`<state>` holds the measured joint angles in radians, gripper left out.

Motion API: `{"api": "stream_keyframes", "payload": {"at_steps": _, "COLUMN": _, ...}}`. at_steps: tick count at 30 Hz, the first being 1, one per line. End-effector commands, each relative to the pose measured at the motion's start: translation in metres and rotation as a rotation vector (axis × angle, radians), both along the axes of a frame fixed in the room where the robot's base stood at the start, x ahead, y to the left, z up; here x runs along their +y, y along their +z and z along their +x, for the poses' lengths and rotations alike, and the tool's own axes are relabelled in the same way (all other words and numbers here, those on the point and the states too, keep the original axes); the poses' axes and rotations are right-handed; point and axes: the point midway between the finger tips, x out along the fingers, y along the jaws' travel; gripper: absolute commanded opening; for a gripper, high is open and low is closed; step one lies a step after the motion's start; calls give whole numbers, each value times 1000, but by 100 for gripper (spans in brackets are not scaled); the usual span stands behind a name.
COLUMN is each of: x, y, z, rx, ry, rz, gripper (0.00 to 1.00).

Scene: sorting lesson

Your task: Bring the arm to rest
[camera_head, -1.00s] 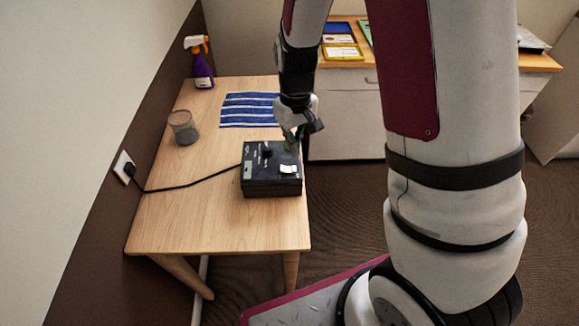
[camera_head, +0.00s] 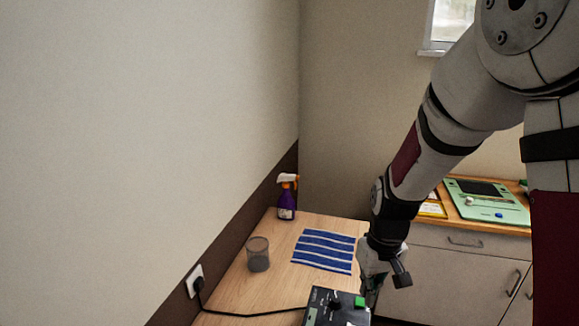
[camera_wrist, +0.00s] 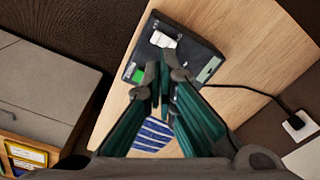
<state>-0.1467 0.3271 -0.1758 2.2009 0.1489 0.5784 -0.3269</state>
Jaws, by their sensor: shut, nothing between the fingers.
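My arm reaches down from the upper right in the head view. My gripper (camera_head: 371,292) points down at the back right edge of a black box (camera_head: 322,296) on the wooden table. In the wrist view my gripper (camera_wrist: 163,78) has its dark green fingers together with nothing between them. The black box (camera_wrist: 193,50) lies just beyond the fingertips, with a white switch (camera_wrist: 162,40) and a green square (camera_wrist: 138,75) on top. I cannot tell whether the fingertips touch the box. The box's near part is cut off in the head view.
The table (camera_head: 240,291) also holds a grey cup (camera_head: 258,255), a blue striped cloth (camera_head: 325,250) and a purple spray bottle (camera_head: 287,199). A black cable runs to a wall socket (camera_head: 194,281). A cabinet (camera_head: 455,275) with a green board (camera_head: 487,207) stands behind at right.

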Motion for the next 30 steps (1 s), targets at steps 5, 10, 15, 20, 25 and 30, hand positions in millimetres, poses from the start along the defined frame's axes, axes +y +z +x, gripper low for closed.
{"api": "stream_keyframes", "payload": {"at_steps": 5, "x": 3, "y": 67, "z": -24, "rx": -85, "ry": -34, "rz": 32, "gripper": 0}}
{"api": "stream_keyframes", "payload": {"at_steps": 10, "x": 4, "y": 117, "z": -56, "rx": -156, "ry": -64, "rz": 49, "gripper": 0}}
{"api": "stream_keyframes", "payload": {"at_steps": 15, "x": 3, "y": 157, "z": -93, "rx": -229, "ry": -94, "rz": 53, "gripper": 0}}
{"api": "stream_keyframes", "payload": {"at_steps": 20, "x": 0, "y": 185, "z": -131, "rx": -300, "ry": -125, "rz": 45, "gripper": 0}}
{"api": "stream_keyframes", "payload": {"at_steps": 25, "x": -3, "y": 201, "z": -167, "rx": -365, "ry": -158, "rz": 31, "gripper": 0}}
{"api": "stream_keyframes", "payload": {"at_steps": 30, "x": -5, "y": 207, "z": -187, "rx": -399, "ry": -179, "rz": 18, "gripper": 0}}
